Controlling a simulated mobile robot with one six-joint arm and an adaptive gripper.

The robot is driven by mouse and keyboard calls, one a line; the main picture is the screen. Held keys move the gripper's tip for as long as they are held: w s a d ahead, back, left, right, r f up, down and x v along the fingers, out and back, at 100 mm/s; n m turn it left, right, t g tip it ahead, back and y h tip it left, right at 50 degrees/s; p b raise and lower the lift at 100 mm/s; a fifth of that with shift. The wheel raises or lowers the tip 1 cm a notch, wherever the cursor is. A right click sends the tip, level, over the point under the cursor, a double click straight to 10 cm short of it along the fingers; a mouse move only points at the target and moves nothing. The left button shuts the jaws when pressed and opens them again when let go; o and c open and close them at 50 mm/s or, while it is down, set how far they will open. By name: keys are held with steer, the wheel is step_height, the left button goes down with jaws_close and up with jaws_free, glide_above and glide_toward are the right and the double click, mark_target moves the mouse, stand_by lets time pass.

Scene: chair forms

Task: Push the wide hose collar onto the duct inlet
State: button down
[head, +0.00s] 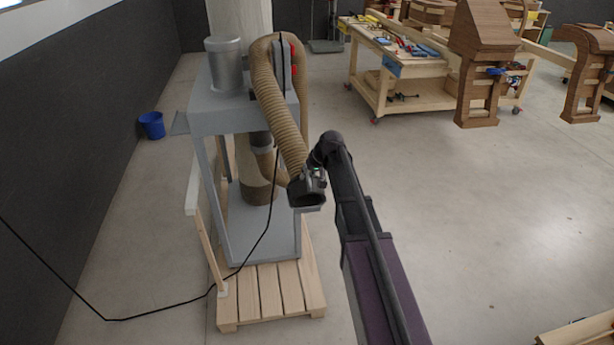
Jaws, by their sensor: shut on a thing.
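The wide hose collar (306,195) is a dark, wide ring at the lower end of a ribbed tan hose (276,105). Its open mouth faces toward the camera and slightly down. My gripper (318,176) is shut on the collar and holds it in the air to the right of the grey machine stand. The fingers are small and dark against the collar, so their exact contact is hard to see. I cannot make out a duct inlet in this view.
The grey machine stand (214,122) rests on a wooden pallet (268,295). A black cable (160,315) crosses the floor and hangs by the stand. A blue bucket (152,125) stands at left. A workbench (428,70) and wooden chair forms (480,65) stand behind. The right floor is mostly clear.

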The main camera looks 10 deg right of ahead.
steer(key=shift+r, duration=0.2)
steer(key=shift+r+p, duration=3.35)
steer(key=shift+p, duration=0.15)
steer(key=shift+f, duration=0.1)
